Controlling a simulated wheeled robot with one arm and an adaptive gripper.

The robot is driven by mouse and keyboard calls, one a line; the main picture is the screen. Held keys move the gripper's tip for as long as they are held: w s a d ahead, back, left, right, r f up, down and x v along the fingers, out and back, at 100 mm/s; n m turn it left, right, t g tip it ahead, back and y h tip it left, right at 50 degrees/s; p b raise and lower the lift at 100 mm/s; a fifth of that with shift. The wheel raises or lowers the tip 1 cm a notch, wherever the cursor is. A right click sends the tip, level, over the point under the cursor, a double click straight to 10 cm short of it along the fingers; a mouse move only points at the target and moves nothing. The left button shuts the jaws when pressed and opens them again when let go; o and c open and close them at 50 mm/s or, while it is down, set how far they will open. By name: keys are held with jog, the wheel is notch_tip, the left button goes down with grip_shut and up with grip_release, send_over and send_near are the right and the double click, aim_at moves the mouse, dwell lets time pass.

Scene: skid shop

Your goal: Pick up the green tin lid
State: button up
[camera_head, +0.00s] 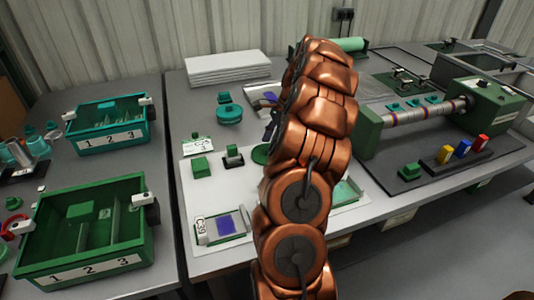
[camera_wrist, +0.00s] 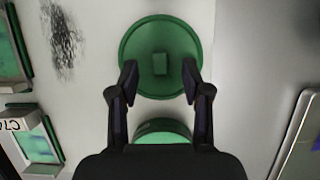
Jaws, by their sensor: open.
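The green tin lid (camera_wrist: 185,38) is a round disc with a small block-like knob (camera_wrist: 160,64) at its middle. It lies flat on a pale surface in the wrist view. My gripper (camera_wrist: 160,74) is open, with its two dark fingertips over the lid on either side of the knob, not closed on it. Another round green thing (camera_wrist: 162,138), partly hidden by my gripper, sits just below the lid.
A white board (camera_head: 186,175) carries green blocks and a tray with a blue square (camera_head: 226,226). A teal round tin (camera_head: 229,113) stands behind. Green and teal numbered bins (camera_head: 85,265) (camera_head: 112,141) are at left. A roller machine (camera_head: 420,112) is at right.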

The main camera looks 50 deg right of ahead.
jog(key=shift+x, duration=1.1)
grip_shut()
